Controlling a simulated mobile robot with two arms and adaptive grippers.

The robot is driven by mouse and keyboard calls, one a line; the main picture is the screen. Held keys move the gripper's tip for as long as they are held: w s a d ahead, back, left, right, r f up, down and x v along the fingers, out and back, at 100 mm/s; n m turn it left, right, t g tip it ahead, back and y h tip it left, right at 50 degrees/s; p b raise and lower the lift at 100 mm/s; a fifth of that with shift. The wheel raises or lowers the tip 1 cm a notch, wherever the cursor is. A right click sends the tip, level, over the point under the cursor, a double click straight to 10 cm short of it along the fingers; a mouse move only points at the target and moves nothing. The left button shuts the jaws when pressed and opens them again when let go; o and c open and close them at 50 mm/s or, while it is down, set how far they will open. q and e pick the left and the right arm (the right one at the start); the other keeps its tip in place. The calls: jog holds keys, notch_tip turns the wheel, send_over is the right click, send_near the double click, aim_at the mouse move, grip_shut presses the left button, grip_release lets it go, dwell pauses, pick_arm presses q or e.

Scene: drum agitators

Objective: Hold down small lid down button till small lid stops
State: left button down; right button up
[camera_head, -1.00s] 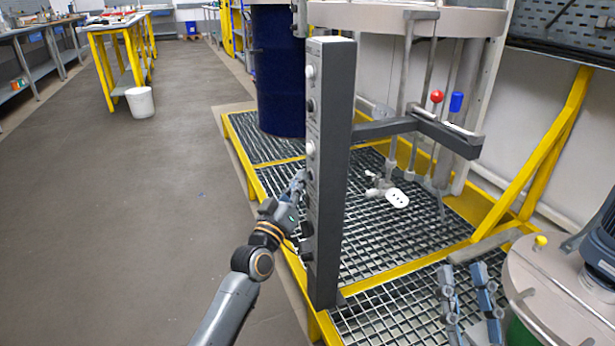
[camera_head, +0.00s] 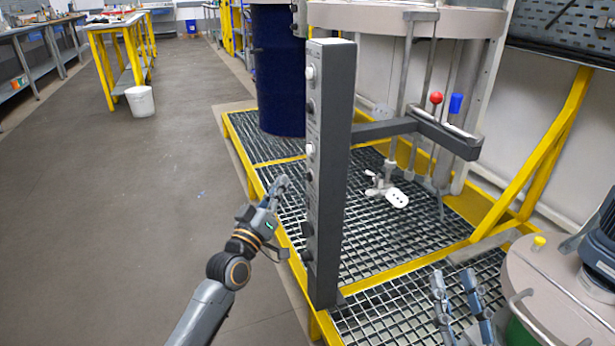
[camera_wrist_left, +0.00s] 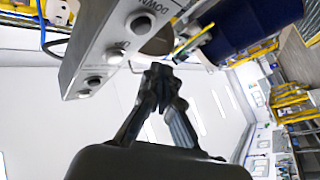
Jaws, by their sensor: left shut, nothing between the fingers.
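The grey control column (camera_head: 328,170) stands upright in the middle of the head view, with a vertical row of knobs and buttons on its left face. In the left wrist view the panel (camera_wrist_left: 110,35) shows a button (camera_wrist_left: 141,25) near a "DOWN" label and another button (camera_wrist_left: 115,57) near a "UP" label. I cannot tell which lid they belong to. My left gripper (camera_head: 281,184) is shut and empty, left of the column and apart from it; its closed fingertips (camera_wrist_left: 161,74) show below the panel. My right gripper (camera_head: 453,280) is open and empty above the grating.
A round beige lid (camera_head: 525,275) with a motor is at the lower right. A larger round cover (camera_head: 405,18) is at the top, beside a blue drum (camera_head: 279,80). A yellow-framed grating (camera_head: 380,270) lies below. The floor (camera_head: 150,210) left of it is clear.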

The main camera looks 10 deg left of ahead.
pick_arm(q)
jog(key=shift+s+a, duration=0.55)
jog(key=shift+a, duration=0.25)
pick_arm(e)
jog(key=shift+w+f, duration=0.1)
jog(key=shift+f, duration=0.3)
